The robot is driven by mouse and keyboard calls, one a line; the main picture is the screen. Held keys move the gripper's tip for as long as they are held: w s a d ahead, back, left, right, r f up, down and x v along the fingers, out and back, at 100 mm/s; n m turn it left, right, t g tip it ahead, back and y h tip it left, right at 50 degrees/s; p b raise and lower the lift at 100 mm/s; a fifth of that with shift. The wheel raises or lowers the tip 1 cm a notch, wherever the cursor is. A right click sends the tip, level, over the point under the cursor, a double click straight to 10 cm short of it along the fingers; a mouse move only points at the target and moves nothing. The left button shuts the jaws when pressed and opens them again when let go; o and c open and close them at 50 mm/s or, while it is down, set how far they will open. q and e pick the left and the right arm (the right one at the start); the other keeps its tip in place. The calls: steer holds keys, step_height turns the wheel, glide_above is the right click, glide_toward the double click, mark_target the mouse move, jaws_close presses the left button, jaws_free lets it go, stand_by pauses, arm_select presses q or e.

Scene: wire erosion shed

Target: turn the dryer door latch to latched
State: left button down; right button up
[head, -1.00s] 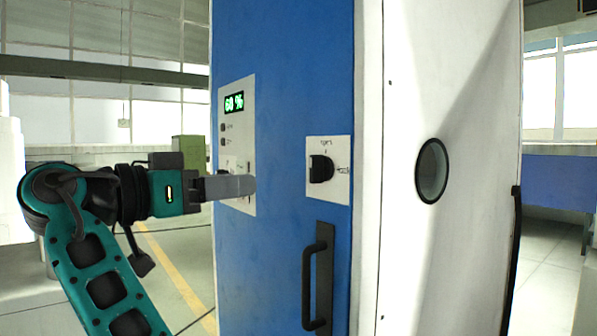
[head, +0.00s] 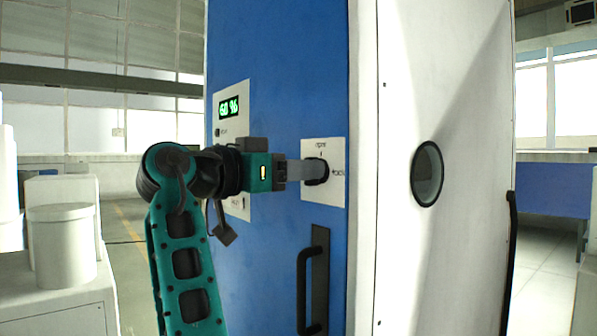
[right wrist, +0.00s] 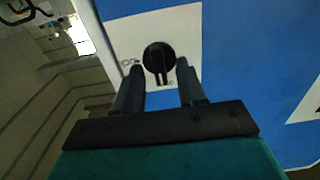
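The dryer door latch is a black round knob with a raised grip bar on a white plate (head: 336,193) on the blue door (head: 275,115). In the right wrist view the knob (right wrist: 159,59) lies just beyond my fingertips, its bar pointing down in that picture towards a printed mark. My right gripper (head: 312,172) reaches the knob from the left in the head view and partly covers it. In the right wrist view its fingers (right wrist: 160,72) are apart, one to each side of the knob's lower part, with nothing clamped between them. My left gripper is not in view.
A black door handle (head: 305,285) stands out below the latch. A panel with a green display (head: 230,106) is left of it, partly behind my arm. The white side wall (head: 445,90) has a round porthole (head: 428,174). A white canister (head: 62,245) stands at left.

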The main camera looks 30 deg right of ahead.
steer(key=shift+d, duration=0.1)
steer(key=shift+c, duration=0.4)
jaws_close()
arm_select(q)
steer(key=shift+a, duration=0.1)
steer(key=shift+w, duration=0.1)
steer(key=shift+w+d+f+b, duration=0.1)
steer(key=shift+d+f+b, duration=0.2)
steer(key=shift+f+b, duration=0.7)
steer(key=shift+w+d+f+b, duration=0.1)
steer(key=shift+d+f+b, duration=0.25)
steer(key=shift+b, duration=1)
arm_select(e)
steer(key=shift+s+f+m, duration=0.1)
steer(key=shift+f+m, duration=0.05)
steer(key=shift+m, duration=4.35)
steer(key=shift+s+f+m, duration=0.1)
steer(key=shift+f+m, duration=0.05)
steer(key=shift+m, duration=4.35)
